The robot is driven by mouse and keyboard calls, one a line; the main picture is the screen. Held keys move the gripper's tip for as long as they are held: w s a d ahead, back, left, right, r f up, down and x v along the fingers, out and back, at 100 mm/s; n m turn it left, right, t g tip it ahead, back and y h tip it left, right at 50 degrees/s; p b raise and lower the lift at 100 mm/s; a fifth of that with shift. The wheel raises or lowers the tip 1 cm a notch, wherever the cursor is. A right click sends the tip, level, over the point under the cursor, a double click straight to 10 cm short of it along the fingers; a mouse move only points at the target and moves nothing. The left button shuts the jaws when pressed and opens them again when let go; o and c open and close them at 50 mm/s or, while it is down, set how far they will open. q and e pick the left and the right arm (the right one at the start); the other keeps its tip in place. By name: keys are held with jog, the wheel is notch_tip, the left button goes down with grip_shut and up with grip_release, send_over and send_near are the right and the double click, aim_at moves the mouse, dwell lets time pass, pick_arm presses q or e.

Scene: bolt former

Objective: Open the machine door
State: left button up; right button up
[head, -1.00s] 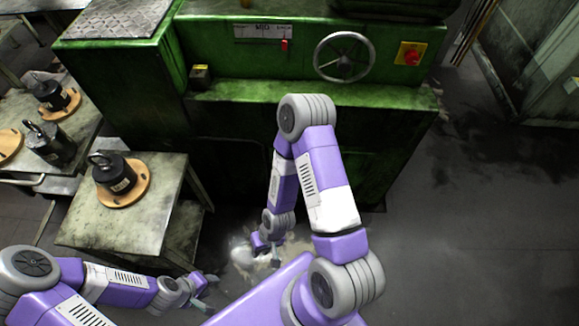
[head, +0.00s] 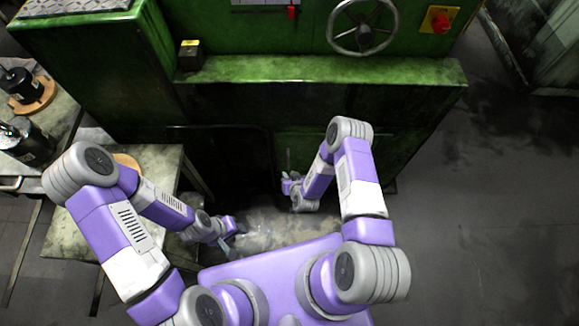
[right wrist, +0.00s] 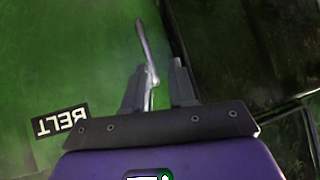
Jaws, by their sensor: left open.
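The green machine door (head: 310,145) with a thin metal handle (head: 288,158) is low on the machine front in the head view. In the right wrist view the green panel (right wrist: 60,60) carries a black BELT label (right wrist: 60,120). My right gripper (head: 289,181) is at the handle. The right wrist view shows its fingers (right wrist: 158,88) apart, with the bent handle (right wrist: 145,50) between them, closer to the left finger. My left gripper (head: 232,238) is open and empty, low in front of the machine, left of the right gripper. I cannot tell whether the door is ajar.
The green machine (head: 300,70) has a handwheel (head: 362,28) and a red button on a yellow plate (head: 440,20). A metal table (head: 75,245) stands close to my left arm; black weights (head: 25,142) stand further left. The floor to the right is clear.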

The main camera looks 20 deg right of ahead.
aim_at(288, 163)
jog(key=w+f+t+b, duration=0.1)
jog(key=w+f, duration=0.1)
jog(key=w, duration=0.1)
jog(key=w+d+f+t+h+b, duration=0.1)
jog(key=w+f+b, duration=0.1)
jog(key=w+d+f+t+b, duration=0.1)
jog(key=w+f, duration=0.1)
jog(key=w, duration=0.1)
jog(key=shift+w+f+t+h+b, duration=0.3)
jog(key=shift+h+b, duration=0.1)
jog(key=shift+w+f, duration=0.1)
jog(key=shift+w, duration=0.4)
pick_arm(q)
notch_tip(288, 163, down, 6)
jog(key=shift+w, duration=0.1)
pick_arm(e)
grip_shut()
